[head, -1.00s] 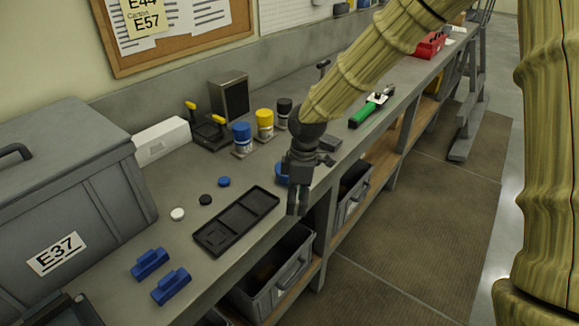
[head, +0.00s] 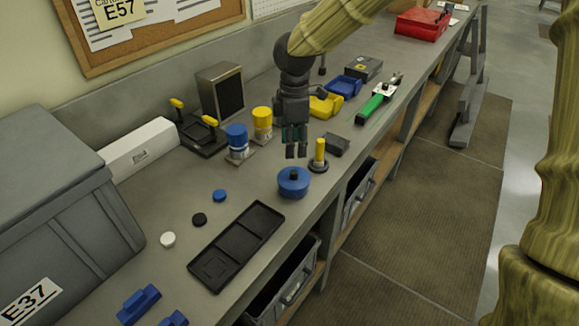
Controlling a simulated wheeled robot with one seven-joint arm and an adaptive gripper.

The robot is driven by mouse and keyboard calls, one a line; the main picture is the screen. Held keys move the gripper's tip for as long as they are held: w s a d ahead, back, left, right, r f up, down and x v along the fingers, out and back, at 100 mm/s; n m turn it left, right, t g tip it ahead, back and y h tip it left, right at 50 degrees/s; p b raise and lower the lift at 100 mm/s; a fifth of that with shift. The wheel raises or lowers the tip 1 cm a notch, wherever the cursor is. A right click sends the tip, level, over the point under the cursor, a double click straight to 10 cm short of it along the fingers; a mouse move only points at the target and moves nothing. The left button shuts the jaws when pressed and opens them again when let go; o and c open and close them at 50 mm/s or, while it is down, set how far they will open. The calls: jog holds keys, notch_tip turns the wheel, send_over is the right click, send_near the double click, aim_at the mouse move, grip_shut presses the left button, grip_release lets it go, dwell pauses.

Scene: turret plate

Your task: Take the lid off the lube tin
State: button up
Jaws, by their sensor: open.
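The lube tin (head: 294,188) looks to be the round blue tin standing near the front edge of the bench in the head view. A dark knob (head: 294,174) stands at the middle of its top, and its lid appears to be on. My gripper (head: 296,153) is open and empty, with its fingers pointing down. Its fingertips show just above the tin in the picture, apart from it; I cannot tell the exact height or depth between them.
A yellow-handled tool (head: 320,152) stands upright close to the tin's right, by a dark block (head: 336,144). Blue (head: 237,139) and yellow (head: 262,121) capped bottles stand behind left. A black tray (head: 237,246) lies in front left. Small round caps (head: 200,219) lie beyond it.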

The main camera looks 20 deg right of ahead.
jog(key=p, duration=0.1)
send_over(294, 171)
jog(key=f, duration=0.5)
jog(key=shift+s+a, duration=0.1)
jog(key=shift+s, duration=0.1)
jog(key=shift+s+f+p, duration=0.1)
jog(key=shift+f+p, duration=0.35)
jog(key=shift+f, duration=0.2)
jog(key=f, duration=0.2)
jog(key=f+p, duration=0.1)
jog(key=shift+w, duration=0.25)
jog(key=shift+f, duration=0.45)
grip_shut()
